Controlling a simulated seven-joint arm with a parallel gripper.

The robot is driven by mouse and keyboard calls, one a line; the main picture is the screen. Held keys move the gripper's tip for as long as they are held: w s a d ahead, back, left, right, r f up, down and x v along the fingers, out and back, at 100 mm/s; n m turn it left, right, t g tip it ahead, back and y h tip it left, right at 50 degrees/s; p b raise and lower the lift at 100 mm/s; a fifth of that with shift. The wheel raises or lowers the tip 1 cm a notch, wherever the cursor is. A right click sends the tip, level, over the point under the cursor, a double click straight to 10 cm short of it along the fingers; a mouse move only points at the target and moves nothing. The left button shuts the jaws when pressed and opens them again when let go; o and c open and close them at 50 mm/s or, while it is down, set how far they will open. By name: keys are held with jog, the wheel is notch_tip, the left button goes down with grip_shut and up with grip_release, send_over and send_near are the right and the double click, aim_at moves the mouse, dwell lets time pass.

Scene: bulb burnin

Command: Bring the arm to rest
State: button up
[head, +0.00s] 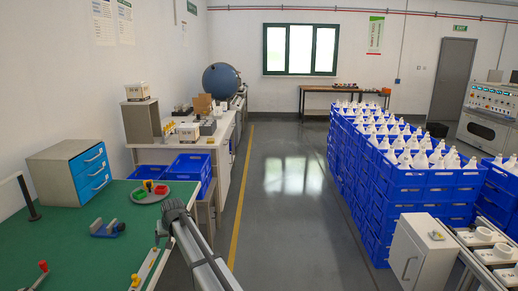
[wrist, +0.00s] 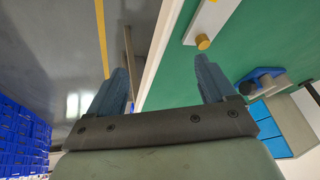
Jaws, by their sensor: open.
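My gripper (wrist: 160,85) is open in the wrist view, its two blue-grey fingers spread wide with nothing between them. In that view it hangs above the edge of the green-topped bench (wrist: 183,75), with grey floor past the edge. In the head view, the green bench (head: 75,245) fills the lower left. My arm reaches up from the bottom along the bench's right edge; I cannot make out the fingers there.
On the bench are a blue drawer cabinet (head: 72,170), a blue clamp (head: 107,229) and a round green tray (head: 150,197) with coloured parts. Blue crates (head: 425,185) of white bulbs stand stacked at right. The aisle floor (head: 290,210) is clear.

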jog(key=w+d+f+m, duration=0.1)
jog(key=d+f, duration=0.4)
jog(key=d, duration=0.3)
jog(key=s+d+f+m+g+h, duration=0.1)
jog(key=s+d+f, duration=0.5)
jog(key=d+f, duration=0.3)
jog(key=s+d+f+g+h, duration=0.1)
jog(key=s+d+f+g, duration=0.1)
jog(key=s+d+f, duration=0.5)
jog(key=s+d+f+m+g+h, duration=0.1)
jog(key=s+d+f, duration=0.3)
jog(key=d+f, duration=0.65)
jog(key=s+d+f+g, duration=0.2)
jog(key=s+d+f, duration=0.35)
jog(key=s, duration=0.35)
jog(key=s+d+f+g, duration=0.1)
jog(key=s+d+f, duration=0.3)
jog(key=s+d, duration=0.4)
jog(key=s+d+m+g, duration=0.1)
jog(key=s+d, duration=0.1)
jog(key=s, duration=1)
jog(key=s+d+f+g, duration=0.1)
jog(key=s+d+g, duration=0.1)
jog(key=s, duration=0.9)
jog(key=shift+s+d+f+m+g+h, duration=0.2)
jog(key=shift+s+d+m+g+h, duration=0.15)
jog(key=shift+d, duration=0.45)
